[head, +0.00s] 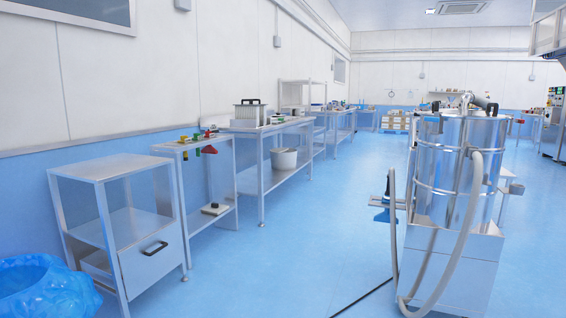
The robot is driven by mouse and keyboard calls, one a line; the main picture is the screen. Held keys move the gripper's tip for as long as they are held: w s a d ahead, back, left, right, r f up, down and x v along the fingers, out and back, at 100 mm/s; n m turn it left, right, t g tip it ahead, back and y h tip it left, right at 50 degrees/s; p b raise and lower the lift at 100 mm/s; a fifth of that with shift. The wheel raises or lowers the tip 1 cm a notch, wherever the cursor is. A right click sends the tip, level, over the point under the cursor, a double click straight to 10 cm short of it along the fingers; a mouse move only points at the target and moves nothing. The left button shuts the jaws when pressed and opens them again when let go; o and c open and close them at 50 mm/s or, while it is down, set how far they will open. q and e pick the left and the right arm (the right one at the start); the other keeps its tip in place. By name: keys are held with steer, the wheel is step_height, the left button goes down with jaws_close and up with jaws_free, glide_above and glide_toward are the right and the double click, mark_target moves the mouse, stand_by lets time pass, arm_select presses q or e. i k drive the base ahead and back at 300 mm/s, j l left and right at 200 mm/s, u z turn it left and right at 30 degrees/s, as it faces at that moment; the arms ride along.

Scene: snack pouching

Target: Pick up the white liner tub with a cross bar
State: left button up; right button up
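Neither of my grippers is in view.
A ribbed box with a black handle (249,114) stands on the same table (271,128). A steel cabinet with a drawer (152,262) and a blue bag-lined bin (45,290) are at front left. A steel vacuum unit with a hose (455,190) stands at right.

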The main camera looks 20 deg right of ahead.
mark_target(282, 159)
steer(key=i+l+u, duration=0.1)
steer(key=i+l, duration=0.4)
steer(key=i+l+u, duration=0.45)
steer(key=i+l, duration=1.95)
steer(key=i+l+u, duration=0.1)
steer(key=i+l, duration=0.15)
steer(key=l, duration=0.15)
steer(key=i+l, duration=0.25)
steer(key=i+l+u, duration=0.1)
steer(key=l, duration=0.35)
steer(key=i+l, duration=0.35)
steer(key=i+l+u, duration=0.1)
steer(key=l, duration=0.25)
steer(key=i+l, duration=0.3)
steer(key=i+l+u, duration=0.1)
steer(key=l, duration=0.35)
steer(key=i, duration=0.1)
